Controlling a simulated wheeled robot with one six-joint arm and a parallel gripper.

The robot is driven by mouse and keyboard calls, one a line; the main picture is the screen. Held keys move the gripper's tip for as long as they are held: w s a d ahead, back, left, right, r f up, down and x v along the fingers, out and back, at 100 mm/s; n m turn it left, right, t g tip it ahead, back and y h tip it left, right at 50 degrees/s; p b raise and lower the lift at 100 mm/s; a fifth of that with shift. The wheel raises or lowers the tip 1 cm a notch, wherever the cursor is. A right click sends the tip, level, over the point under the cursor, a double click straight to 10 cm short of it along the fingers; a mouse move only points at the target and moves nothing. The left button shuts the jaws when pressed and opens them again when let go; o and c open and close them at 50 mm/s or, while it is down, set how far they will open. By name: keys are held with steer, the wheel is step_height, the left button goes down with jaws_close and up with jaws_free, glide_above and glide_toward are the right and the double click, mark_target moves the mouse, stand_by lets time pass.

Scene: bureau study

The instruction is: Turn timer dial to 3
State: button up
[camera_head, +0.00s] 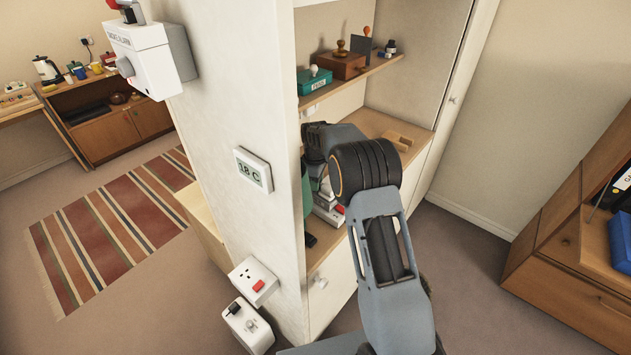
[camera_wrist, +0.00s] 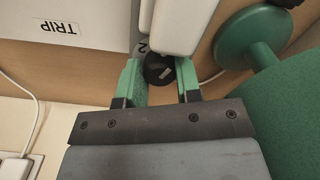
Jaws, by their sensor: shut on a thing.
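The timer dial (camera_wrist: 158,68) is a small round black knob with a pale mark, seen in the wrist view. A "2" is printed just left of it; a "3" cannot be made out. My gripper (camera_wrist: 158,82) has its green fingers on both sides of the dial and is shut on it. The fingers hide part of the dial's surround. In the head view my arm reaches into the open cabinet (camera_head: 301,70), and the dial is hidden there behind the arm and the cabinet's side wall.
A pale box labelled TRIP (camera_wrist: 65,35), upside down, sits left of the dial. A green spool-shaped object (camera_wrist: 250,40) stands close on the right. A shelf (camera_head: 350,80) with stamps and boxes is above my arm. A thermostat reading 18 C (camera_head: 253,169) is on the side wall.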

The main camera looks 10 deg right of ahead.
steer(key=m+b, duration=0.1)
steer(key=m, duration=0.3)
steer(key=shift+m+b, duration=0.5)
steer(key=shift+m, duration=2)
steer(key=o, duration=0.6)
steer(key=shift+o, duration=0.2)
step_height(320, 180, up, 14)
steer(key=b, duration=0.1)
